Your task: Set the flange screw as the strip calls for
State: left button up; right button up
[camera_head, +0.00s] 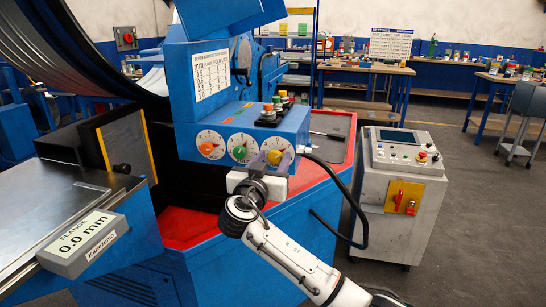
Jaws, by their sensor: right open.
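Three white dials with coloured knobs sit in a row on the blue control box (240,122): an orange knob (207,148), a green knob (239,153) and a yellow knob (275,157). Which one is the flange screw cannot be read. The flange readout (84,243) at lower left shows 0.0 mm. A white printed chart (211,75) is on the blue machine; its text is too small to read. My left gripper is out of view.
A settings board (391,44) stands at the back.

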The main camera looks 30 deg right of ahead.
jog(key=shift+w+d, duration=0.15)
jog(key=shift+d, duration=0.05)
jog(key=c, duration=1)
jog(key=shift+n, duration=0.3)
